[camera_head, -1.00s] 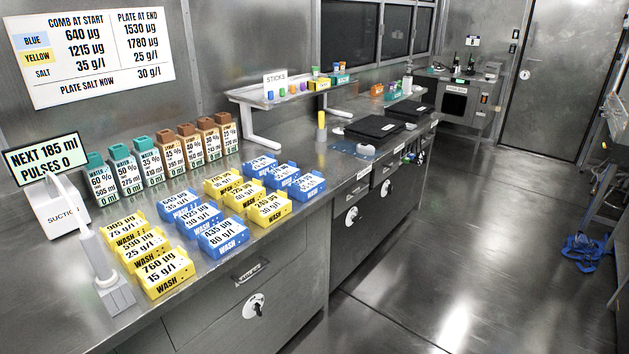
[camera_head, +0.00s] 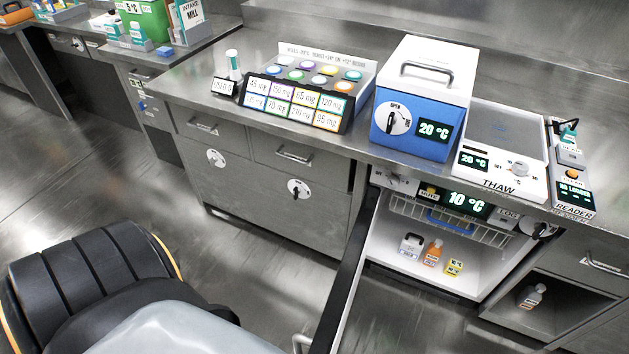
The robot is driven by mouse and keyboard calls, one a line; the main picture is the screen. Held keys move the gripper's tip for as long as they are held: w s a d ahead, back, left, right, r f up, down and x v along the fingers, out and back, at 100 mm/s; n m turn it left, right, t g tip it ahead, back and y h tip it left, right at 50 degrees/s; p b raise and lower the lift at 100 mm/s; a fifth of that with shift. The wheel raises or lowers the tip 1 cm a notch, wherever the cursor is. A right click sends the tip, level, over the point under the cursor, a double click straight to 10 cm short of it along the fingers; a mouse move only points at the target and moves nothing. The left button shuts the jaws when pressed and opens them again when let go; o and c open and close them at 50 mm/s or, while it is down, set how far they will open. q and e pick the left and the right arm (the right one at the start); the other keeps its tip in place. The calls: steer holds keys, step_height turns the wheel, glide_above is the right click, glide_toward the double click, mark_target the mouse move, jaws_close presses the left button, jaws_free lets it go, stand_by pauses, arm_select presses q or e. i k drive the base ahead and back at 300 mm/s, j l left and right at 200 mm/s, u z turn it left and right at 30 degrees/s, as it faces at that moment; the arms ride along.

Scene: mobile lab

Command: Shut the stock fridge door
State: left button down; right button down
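The stock fridge (camera_head: 415,245) is under the counter at the right, with a lit 10 °C display (camera_head: 465,203). Its door (camera_head: 345,275) stands wide open, swung out toward me and seen nearly edge-on, its lower part cut off by the frame. A handle (camera_head: 301,343) shows at the bottom beside the door. Inside are a wire basket (camera_head: 447,222) with a blue front and several small bottles and boxes, including an orange bottle (camera_head: 432,252). Neither of my grippers is in view.
A blue and white cool box (camera_head: 412,110), a THAW unit (camera_head: 500,160) and a reader (camera_head: 572,190) stand on the counter above. An open cubby (camera_head: 550,305) holds a bottle right of the fridge.

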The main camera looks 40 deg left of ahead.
mark_target(326, 339)
steer(key=k+j, duration=0.1)
steer(key=j, duration=0.25)
steer(key=k+j, duration=0.1)
steer(key=j, duration=0.25)
steer(key=k+j, duration=0.15)
steer(key=j, duration=0.2)
steer(key=k+j, duration=0.1)
steer(key=j, duration=0.25)
